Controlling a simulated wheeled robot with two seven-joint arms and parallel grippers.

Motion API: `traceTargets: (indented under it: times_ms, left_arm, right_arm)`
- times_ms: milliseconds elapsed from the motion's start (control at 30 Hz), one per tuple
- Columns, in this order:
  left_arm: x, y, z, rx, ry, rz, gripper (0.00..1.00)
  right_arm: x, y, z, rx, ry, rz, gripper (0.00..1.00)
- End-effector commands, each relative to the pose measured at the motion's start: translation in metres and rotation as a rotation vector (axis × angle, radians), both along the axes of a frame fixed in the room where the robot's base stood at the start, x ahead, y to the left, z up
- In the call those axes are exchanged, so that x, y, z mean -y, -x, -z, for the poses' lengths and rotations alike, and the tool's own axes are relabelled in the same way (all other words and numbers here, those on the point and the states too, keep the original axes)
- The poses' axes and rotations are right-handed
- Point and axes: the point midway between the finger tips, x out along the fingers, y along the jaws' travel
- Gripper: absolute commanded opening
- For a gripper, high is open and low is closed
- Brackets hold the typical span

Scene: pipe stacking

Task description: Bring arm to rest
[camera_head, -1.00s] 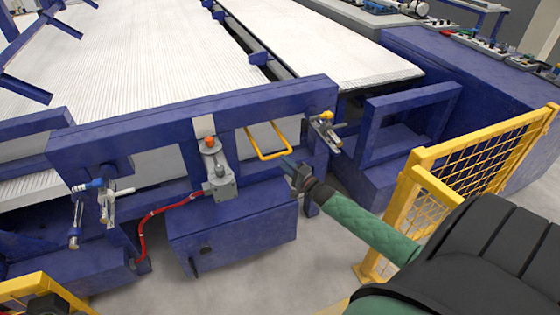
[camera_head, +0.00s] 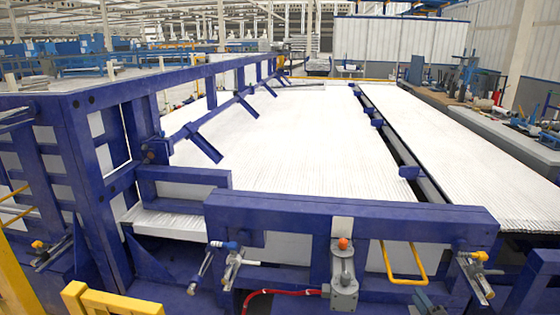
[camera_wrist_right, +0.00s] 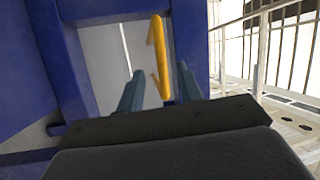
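The right gripper (camera_head: 424,301) is at the bottom edge of the head view, just below a yellow handle (camera_head: 404,281) on the blue frame; most of its arm is out of view. In the right wrist view, the right gripper's two fingers (camera_wrist_right: 158,90) stand apart, open and empty. The yellow handle (camera_wrist_right: 159,50) shows between and beyond them, and I see no finger closed on it. The left gripper is not in view.
A blue frame (camera_head: 290,212) with valves and a red hose (camera_head: 275,293) crosses the front. Beyond it lie beds of white pipes (camera_head: 300,130). Yellow guard rails (camera_head: 110,302) stand at lower left. White railings (camera_wrist_right: 285,50) show at right in the wrist view.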

Motion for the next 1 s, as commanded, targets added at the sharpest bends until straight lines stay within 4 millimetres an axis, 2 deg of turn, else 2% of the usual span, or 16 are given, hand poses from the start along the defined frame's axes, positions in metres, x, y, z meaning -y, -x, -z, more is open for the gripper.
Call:
traceTargets:
  times_ms: [167, 333, 567, 767, 867, 1000]
  left_arm:
    - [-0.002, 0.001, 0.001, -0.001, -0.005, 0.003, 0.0]
    - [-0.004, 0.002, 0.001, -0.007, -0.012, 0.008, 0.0]
    - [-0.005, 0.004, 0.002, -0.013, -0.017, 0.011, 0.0]
    - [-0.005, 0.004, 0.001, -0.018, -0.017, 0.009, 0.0]
    - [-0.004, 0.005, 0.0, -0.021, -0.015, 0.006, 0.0]
    - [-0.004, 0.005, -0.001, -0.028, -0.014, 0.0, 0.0]
  right_arm:
    - [0.007, -0.004, 0.022, -0.086, 0.221, 0.061, 0.36]
    - [0.015, -0.004, 0.055, -0.252, 0.52, 0.104, 0.36]
    - [0.005, 0.008, 0.075, -0.483, 0.969, 0.054, 0.36]
    - [-0.028, 0.032, 0.081, -0.652, 1.305, -0.081, 0.36]
    - [-0.054, 0.054, 0.083, -0.726, 1.446, -0.18, 0.36]
    - [-0.098, 0.096, 0.085, -0.819, 1.606, -0.35, 0.36]
